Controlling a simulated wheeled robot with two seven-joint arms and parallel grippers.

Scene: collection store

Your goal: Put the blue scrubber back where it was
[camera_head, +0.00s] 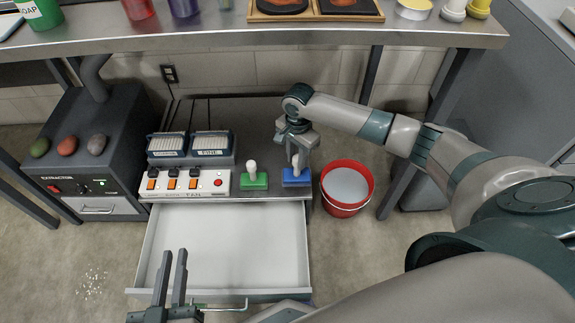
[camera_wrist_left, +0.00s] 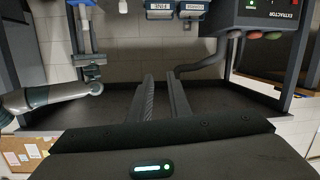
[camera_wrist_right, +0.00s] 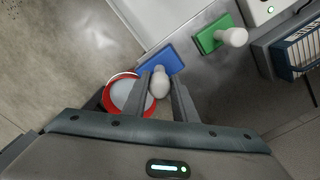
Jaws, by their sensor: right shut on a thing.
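The blue scrubber (camera_head: 297,178) has a blue block base and a white knob handle. It is at the right end of the grey cabinet top, beside the green scrubber (camera_head: 254,180). My right gripper (camera_head: 297,158) comes down from above and is shut on the blue scrubber's white handle; the right wrist view shows the handle (camera_wrist_right: 160,84) between the fingers. I cannot tell whether the base touches the cabinet top. My left gripper (camera_head: 172,278) is over the front of the open drawer, its two fingers apart with nothing between them, as the left wrist view (camera_wrist_left: 162,85) also shows.
The open drawer (camera_head: 225,245) is empty. A red bucket (camera_head: 346,187) stands right of the cabinet. A switch panel (camera_head: 185,184) and two file boxes (camera_head: 190,145) are left of the scrubbers. The extractor (camera_head: 95,150) stands at left. A steel table (camera_head: 230,37) runs behind.

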